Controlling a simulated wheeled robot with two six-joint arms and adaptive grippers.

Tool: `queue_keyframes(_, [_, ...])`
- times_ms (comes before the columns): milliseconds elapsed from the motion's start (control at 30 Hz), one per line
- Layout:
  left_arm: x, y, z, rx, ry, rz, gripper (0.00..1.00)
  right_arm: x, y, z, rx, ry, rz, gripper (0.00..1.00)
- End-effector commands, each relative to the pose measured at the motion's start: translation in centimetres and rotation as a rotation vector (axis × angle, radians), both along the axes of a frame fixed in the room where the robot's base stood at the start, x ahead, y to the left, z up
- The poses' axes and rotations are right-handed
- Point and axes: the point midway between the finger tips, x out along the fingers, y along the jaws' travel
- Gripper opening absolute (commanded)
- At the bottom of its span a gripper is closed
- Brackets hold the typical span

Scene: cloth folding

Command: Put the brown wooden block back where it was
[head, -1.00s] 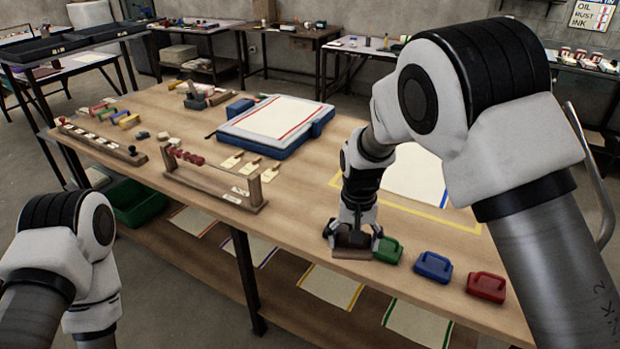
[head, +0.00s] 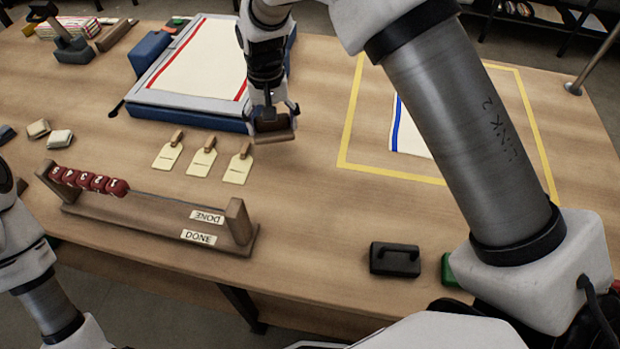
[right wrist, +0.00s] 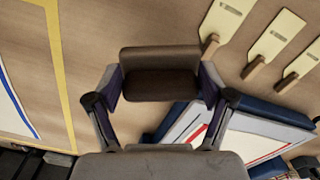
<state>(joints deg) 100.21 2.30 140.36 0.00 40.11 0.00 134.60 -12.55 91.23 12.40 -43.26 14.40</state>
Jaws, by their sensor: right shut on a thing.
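The brown wooden block (head: 276,137) is held in my right gripper (head: 272,118), near the front right corner of the blue-edged board. In the right wrist view the block (right wrist: 160,58) sits between the two fingers of my right gripper (right wrist: 158,85), which is shut on it. It appears to be above the table; the exact height cannot be told. Only a part of my left arm shows at the left edge of the head view; its gripper is not in view.
The blue-edged board (head: 190,118) with a white cloth lies behind. Several cream tags (head: 203,158) lie in front of it. A bead rack (head: 155,222) stands at front left. A black handled block (head: 395,259) and a partly hidden green one (head: 448,270) lie front right. A yellow-taped area (head: 352,115) is right.

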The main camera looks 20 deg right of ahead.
Motion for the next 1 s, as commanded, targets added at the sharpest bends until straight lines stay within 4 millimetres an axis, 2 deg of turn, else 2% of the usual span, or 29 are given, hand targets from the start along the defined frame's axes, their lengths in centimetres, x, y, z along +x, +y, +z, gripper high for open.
queue_keyframes(167, [0.0,0.0,0.6,0.000,0.000,0.000,0.00,-3.6,-1.3,0.1,0.000,0.002,-0.002,0.53])
queue_keyframes(400, [0.0,0.0,1.0,0.000,-0.001,0.000,0.00,-10.2,-3.7,-0.6,0.000,0.002,-0.003,0.53])
queue_keyframes(533, [0.0,0.0,1.1,0.000,-0.001,0.000,0.00,-13.3,-4.8,-0.9,0.000,0.002,-0.003,0.53])
queue_keyframes(700, [0.0,0.0,1.0,0.000,-0.001,0.000,0.00,-14.8,-5.3,-1.6,0.000,0.002,-0.002,0.53])
queue_keyframes(900, [0.0,0.0,0.7,0.000,-0.001,0.000,0.00,-14.8,-5.3,-4.6,-0.001,0.001,-0.002,0.53])
queue_keyframes(1000, [0.0,0.0,0.8,0.000,-0.001,0.000,0.00,-14.8,-5.3,-4.7,-0.001,-0.002,-0.001,0.53])
